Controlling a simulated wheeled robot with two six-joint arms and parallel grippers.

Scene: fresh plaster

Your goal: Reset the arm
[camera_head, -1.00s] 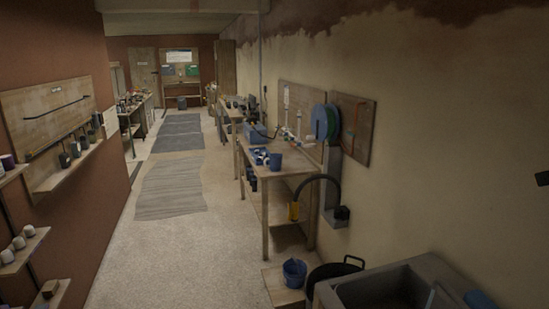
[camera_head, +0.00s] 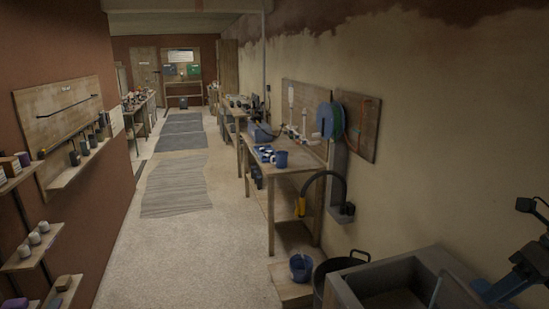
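My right gripper (camera_head: 528,206) shows as a small dark shape at the right edge, in front of the plaster wall. Part of it is cut off by the frame, and I cannot tell whether its fingers are open or shut. My dark blue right arm rises below it from the lower right corner, beside the sink. I see nothing held in the visible part. My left gripper and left arm are not in view.
A grey sink (camera_head: 347,290) stands at the lower right, near my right arm. A blue bucket (camera_head: 301,267) and a black tub (camera_head: 322,272) are beside it. A wooden workbench (camera_head: 290,178) lines the right wall. Shelves (camera_head: 32,247) line the left wall. The middle floor is clear.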

